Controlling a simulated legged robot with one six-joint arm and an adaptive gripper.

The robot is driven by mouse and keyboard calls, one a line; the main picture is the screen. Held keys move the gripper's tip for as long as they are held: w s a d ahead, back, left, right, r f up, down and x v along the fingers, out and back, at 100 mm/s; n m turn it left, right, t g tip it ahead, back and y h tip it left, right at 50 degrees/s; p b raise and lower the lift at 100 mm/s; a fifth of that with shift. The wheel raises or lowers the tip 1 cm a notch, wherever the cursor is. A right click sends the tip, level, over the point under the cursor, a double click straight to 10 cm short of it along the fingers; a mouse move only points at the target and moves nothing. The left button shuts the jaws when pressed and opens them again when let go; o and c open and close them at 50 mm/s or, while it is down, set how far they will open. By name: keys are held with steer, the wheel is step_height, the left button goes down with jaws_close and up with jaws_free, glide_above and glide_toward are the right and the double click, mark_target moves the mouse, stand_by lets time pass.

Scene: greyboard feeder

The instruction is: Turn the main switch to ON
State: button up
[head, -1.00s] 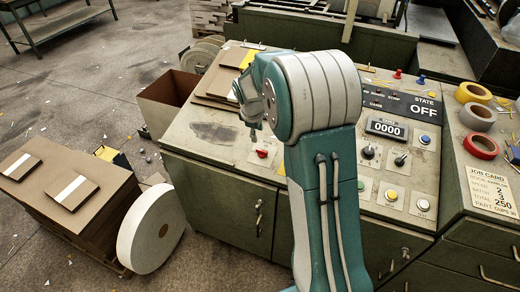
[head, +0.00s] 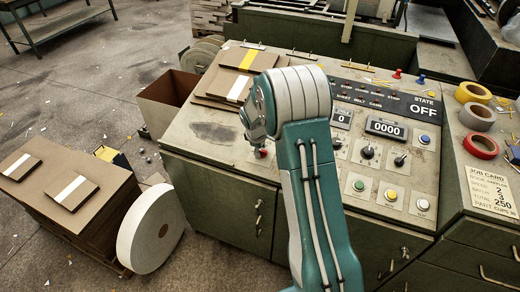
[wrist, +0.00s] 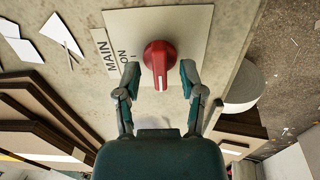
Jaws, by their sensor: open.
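The main switch is a red rotary knob (wrist: 159,58) on a pale plate (wrist: 200,25) in the wrist view. Printed words MAIN and ON and a mark stand to the left of the knob. The white line on the knob points down the picture, toward my gripper. My gripper (wrist: 157,82) is open, with one finger on each side of the knob's lower part. I cannot tell whether the fingers touch it. In the head view a bit of the red knob (head: 262,152) shows below my wrist. My arm hides much of the panel there. The state display (head: 423,110) reads OFF.
A counter (head: 384,128) reads 0000. Black knobs (head: 367,152) and several push buttons lie right of my arm. Tape rolls (head: 478,117) and a job card (head: 491,190) are at the right.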

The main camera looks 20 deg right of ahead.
jaws_close()
steer(key=shift+m, duration=0.4)
steer(key=m, duration=0.3)
steer(key=shift+m, duration=0.3)
steer(key=m, duration=0.4)
steer(key=shift+m, duration=0.3)
steer(key=m, duration=0.4)
steer(key=shift+d+m, duration=0.1)
steer(key=shift+m, duration=2.4)
steer(key=shift+f, duration=0.1)
